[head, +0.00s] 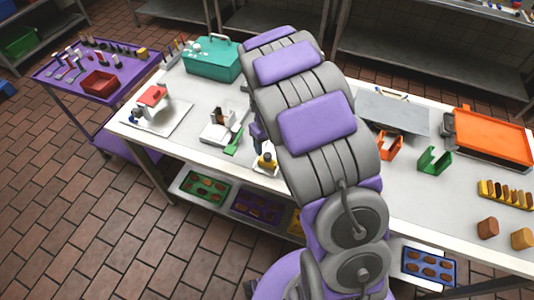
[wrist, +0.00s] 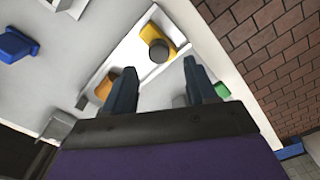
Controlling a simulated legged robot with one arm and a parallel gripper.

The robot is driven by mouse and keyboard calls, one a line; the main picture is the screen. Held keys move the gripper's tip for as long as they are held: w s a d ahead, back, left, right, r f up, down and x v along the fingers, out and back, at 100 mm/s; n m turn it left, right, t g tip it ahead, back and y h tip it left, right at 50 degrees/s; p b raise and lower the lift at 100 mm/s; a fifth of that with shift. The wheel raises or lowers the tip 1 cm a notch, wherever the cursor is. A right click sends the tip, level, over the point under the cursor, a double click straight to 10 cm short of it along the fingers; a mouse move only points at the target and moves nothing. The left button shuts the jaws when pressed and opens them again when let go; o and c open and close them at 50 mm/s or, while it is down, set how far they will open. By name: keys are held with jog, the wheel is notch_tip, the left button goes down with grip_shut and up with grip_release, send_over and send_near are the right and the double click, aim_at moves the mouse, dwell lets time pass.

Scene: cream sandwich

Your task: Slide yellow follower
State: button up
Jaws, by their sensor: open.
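The yellow follower (head: 264,161) sits on a white tray (head: 258,170) at the table's front edge, just left of my arm. In the wrist view the yellow follower (wrist: 160,34) carries a dark round knob and lies in a white channel, beyond my fingertips. My gripper (wrist: 158,75) is open, its two dark fingers apart with nothing gripped between them. The follower lies ahead of the gap between them, apart from both fingers as far as I can tell. In the head view my arm hides most of the gripper.
A white fixture with a green piece (head: 234,144) stands left of the follower. A teal toolbox (head: 212,58) is at the back. Orange (head: 389,146) and green (head: 434,159) brackets and an orange tray (head: 492,137) lie to the right. The table edge is close by.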

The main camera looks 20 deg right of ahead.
aim_at(267, 155)
notch_tip(267, 155, down, 4)
jog(key=shift+s+a+f, duration=0.1)
jog(key=shift+a+f, duration=0.05)
jog(key=shift+d+f, duration=0.35)
jog(key=shift+f, duration=0.15)
jog(key=shift+a, duration=0.1)
jog(key=shift+c, duration=0.3)
jog(key=shift+a, duration=0.15)
jog(key=shift+c, duration=1.4)
grip_shut()
